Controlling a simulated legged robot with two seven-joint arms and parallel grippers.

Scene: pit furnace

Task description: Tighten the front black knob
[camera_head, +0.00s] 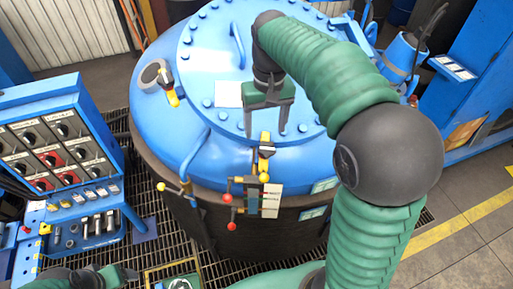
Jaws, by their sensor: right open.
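The front black knob (267,152) is on a yellow-and-black clamp at the near rim of the blue furnace lid (205,60). My right gripper (266,132) hangs above the lid with its two fingers apart and pointing down. It is open and empty. Its fingertips appear just beyond and above the front knob, and I cannot tell the exact gap. A similar clamp with a yellow lever (172,97) sits at the lid's left edge.
Levers with red and yellow balls (229,198) stick out below the front clamp. A blue control panel (60,145) with several dials stands at the left. A blue handle (238,46) rises from the lid. A blue cabinet (470,90) stands at the right.

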